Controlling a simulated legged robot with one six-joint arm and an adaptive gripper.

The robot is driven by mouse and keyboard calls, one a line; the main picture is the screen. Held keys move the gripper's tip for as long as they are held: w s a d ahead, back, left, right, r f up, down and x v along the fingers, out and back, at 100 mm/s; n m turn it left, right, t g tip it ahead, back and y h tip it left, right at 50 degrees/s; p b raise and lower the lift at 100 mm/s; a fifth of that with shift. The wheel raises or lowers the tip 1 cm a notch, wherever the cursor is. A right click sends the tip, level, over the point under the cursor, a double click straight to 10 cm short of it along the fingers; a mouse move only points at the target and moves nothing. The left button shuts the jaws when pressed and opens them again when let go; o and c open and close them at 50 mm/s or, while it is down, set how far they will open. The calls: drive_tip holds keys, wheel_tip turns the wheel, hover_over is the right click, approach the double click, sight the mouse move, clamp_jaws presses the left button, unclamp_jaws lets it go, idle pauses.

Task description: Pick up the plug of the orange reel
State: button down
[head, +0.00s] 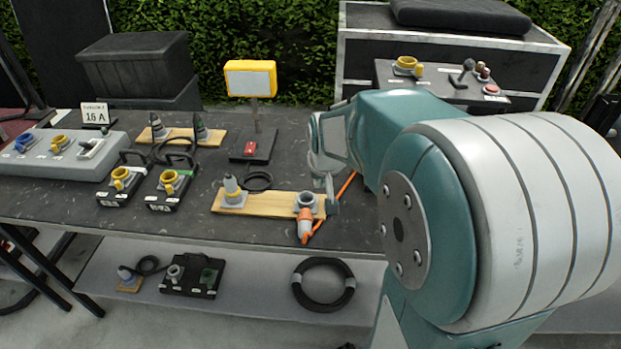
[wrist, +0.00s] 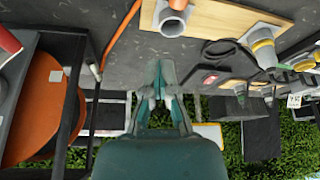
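The plug of the orange reel (head: 304,227) is an orange plug at the table's front edge, beside the grey round end (head: 306,201) on the right of a wooden board (head: 265,203). An orange cable (head: 345,187) runs from it up and right, behind my arm. In the wrist view the orange plug (wrist: 178,4) is cut by the top edge, and the large orange reel (wrist: 38,105) stands at the left. My gripper (wrist: 158,65) has its fingertips together with nothing visible between them. It is above the table, apart from the plug.
A grey plug with a yellow ring (head: 233,192) stands on the same board. A yellow-framed sign (head: 250,79) rises behind it. Two black boxes with yellow sockets (head: 121,180) are further left. A coiled black cable (head: 323,285) lies on the lower shelf.

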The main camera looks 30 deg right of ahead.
drive_tip(key=s, duration=0.1)
drive_tip(key=s+r, duration=0.1)
drive_tip(key=s, duration=0.1)
drive_tip(key=s+r, duration=0.1)
drive_tip(key=s, duration=0.1)
drive_tip(key=shift+a+r, duration=0.15)
drive_tip(key=shift+a, duration=0.1)
drive_tip(key=shift+c, duration=1.4)
unclamp_jaws()
drive_tip(key=shift+r, duration=0.1)
drive_tip(key=v, duration=1.1)
drive_tip(key=shift+s+r, duration=0.25)
drive_tip(key=shift+r, duration=0.05)
